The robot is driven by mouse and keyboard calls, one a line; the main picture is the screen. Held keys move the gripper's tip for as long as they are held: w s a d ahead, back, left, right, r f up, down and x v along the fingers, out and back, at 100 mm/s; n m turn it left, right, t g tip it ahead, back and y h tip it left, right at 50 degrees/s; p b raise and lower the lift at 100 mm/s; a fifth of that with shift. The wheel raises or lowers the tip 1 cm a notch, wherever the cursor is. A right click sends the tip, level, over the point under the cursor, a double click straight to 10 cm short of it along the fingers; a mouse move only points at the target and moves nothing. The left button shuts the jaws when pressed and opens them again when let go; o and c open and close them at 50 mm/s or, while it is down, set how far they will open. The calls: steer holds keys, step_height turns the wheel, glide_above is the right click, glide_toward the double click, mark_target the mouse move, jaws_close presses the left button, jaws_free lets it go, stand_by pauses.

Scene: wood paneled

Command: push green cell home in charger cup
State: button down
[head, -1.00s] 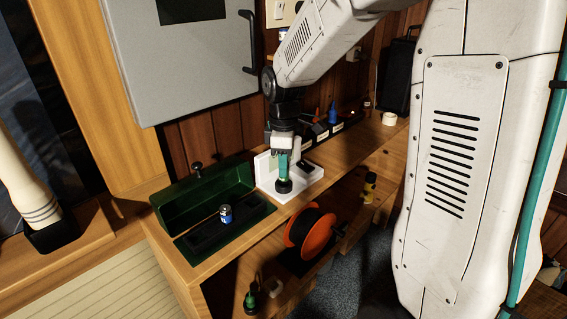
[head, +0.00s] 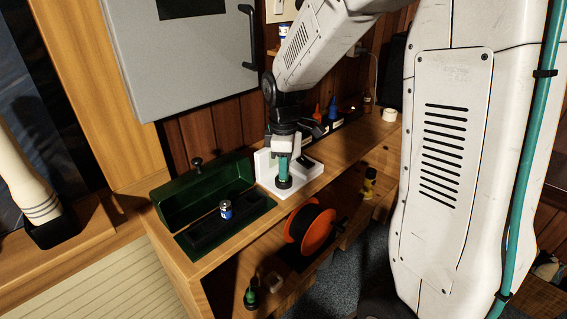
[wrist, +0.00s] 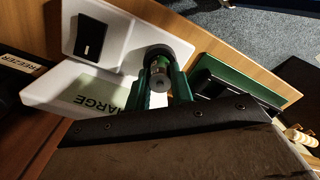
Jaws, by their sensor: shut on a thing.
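The white charger (head: 306,178) stands on the wooden bench, and its black cup (head: 284,183) is at the near edge. It also shows in the wrist view (wrist: 110,52), with the word CHARGE and the dark ring of the cup (wrist: 168,52). My gripper (head: 284,168) points down over the cup. In the wrist view its green fingers (wrist: 160,80) are shut on the green cell (wrist: 159,84), whose grey end faces the camera. The cell lines up with the cup. How deep it sits is hidden by the fingers.
An open green box (head: 190,205) with a blue and white cell (head: 226,210) stands left of the charger. An orange spool (head: 311,230) and a yellow bottle (head: 369,184) are on the shelf below. A grey cabinet (head: 185,65) hangs behind.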

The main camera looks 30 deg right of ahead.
steer(key=shift+f, duration=0.5)
steer(key=c, duration=1.1)
jaws_free()
steer(key=shift+c, duration=0.2)
step_height(320, 180, up, 8)
steer(key=shift+f, duration=0.1)
